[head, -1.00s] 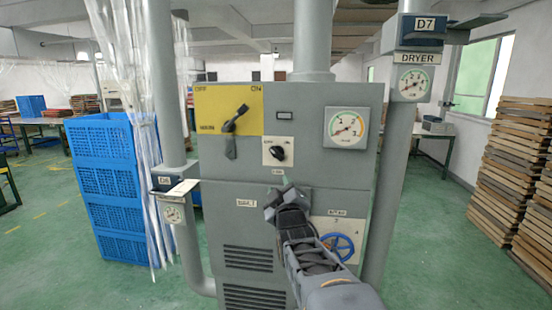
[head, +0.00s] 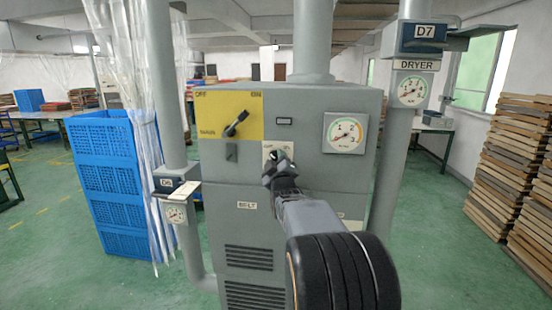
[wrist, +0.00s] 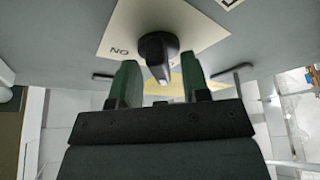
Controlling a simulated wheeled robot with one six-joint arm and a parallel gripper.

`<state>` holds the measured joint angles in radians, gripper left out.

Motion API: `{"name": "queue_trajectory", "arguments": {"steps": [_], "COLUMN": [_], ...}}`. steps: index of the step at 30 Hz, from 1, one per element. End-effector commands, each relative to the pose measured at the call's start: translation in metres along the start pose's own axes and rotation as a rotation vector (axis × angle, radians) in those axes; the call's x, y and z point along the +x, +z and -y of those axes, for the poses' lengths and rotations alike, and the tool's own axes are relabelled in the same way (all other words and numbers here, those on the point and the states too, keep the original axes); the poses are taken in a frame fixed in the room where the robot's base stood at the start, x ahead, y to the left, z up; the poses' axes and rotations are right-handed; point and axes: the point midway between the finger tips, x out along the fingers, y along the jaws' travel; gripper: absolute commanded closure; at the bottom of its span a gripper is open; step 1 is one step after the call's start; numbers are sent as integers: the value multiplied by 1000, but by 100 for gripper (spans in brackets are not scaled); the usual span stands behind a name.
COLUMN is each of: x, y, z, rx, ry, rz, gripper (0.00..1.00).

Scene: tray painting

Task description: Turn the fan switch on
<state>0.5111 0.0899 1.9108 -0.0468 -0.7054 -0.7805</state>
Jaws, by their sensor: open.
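The fan switch is a black rotary knob (wrist: 157,48) on a cream plate (wrist: 120,28), on the front of the grey machine cabinet (head: 345,180). In the wrist view, the plate's lettering appears upside down, and the knob's pointer faces down toward my jaws. My gripper (wrist: 160,80) is open, with one green finger on each side of the knob's lower end. I cannot tell whether either finger touches it. In the head view, my gripper (head: 280,158) is in front of the switch plate (head: 267,147) and hides most of the knob.
A yellow OFF/ON panel (head: 215,115) with a black lever (head: 237,124) is up and left of the switch. A round gauge (head: 345,133) is to the right. Blue crates (head: 108,185) stand left, stacked trays (head: 515,165) right. My arm covers the cabinet's lower right.

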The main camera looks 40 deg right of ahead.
Motion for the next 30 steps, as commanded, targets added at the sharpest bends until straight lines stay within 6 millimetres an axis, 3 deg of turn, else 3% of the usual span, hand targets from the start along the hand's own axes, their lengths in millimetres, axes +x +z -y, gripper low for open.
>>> {"name": "queue_trajectory", "arguments": {"steps": [11,24,30], "x": [4,4,4], "y": [0,0,1], "z": [0,0,1], "rx": [0,0,3], "ry": [-1,-1,1], "rz": [0,0,0], "gripper": [57,99,100]}}
